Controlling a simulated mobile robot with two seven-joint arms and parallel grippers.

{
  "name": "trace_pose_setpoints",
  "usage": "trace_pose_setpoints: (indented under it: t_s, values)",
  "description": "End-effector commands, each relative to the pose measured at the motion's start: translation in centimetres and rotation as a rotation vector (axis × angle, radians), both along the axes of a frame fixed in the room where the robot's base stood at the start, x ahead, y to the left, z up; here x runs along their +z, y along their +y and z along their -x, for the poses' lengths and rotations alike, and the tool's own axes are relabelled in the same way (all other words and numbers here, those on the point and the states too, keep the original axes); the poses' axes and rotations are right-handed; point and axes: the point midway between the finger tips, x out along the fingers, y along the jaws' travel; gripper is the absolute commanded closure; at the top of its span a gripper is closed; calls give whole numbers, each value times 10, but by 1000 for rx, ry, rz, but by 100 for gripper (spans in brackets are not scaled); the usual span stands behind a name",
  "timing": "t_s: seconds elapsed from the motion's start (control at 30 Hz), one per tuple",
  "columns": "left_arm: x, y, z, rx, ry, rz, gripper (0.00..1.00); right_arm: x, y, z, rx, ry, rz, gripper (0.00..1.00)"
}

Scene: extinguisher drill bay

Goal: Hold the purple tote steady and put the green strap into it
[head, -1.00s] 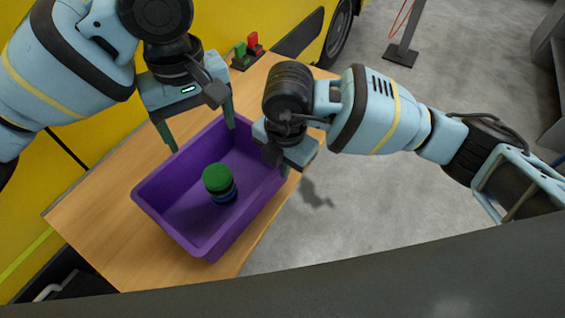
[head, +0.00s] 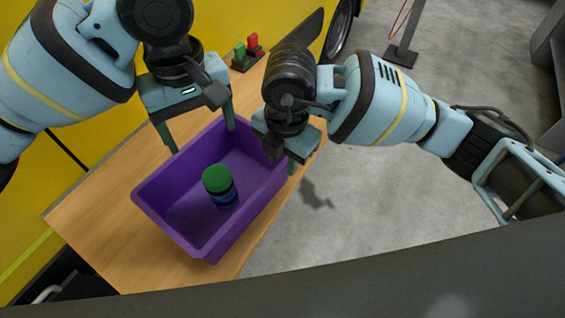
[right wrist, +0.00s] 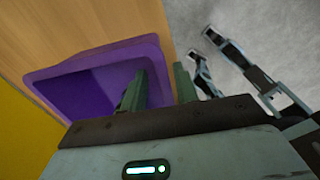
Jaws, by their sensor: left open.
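The purple tote (head: 208,243) stands on the wooden bench, and its rim also shows in the right wrist view (right wrist: 75,60). The green strap (head: 217,179) looks like a round coil. It lies inside the tote, on top of a dark and blue round stack (head: 228,197). My left gripper (head: 200,130) is open and empty at the tote's far-left side, above and apart from the strap.
The wooden bench (head: 95,215) has free room left of the tote. A small black stand with green and red pieces (head: 247,56) sits at the bench's far end. A yellow vehicle (head: 245,18) stands behind. Grey floor lies open to the right.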

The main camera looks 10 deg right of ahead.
Motion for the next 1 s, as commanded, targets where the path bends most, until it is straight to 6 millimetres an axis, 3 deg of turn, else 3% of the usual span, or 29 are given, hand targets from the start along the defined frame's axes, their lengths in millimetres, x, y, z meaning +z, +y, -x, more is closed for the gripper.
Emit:
trace_pose_setpoints:
  t_s: [0.2,0.4,0.6,1.0]
  values:
    - [0,0,0,0,0,0,23,46,-1,1,1,-4,-3,70]
    - [0,0,0,0,0,0,23,77,-2,3,2,-4,-2,70]
    - [0,0,0,0,0,0,23,91,-3,4,1,-1,-1,70]
    - [0,0,0,0,0,0,23,92,-3,4,1,-1,-1,70]
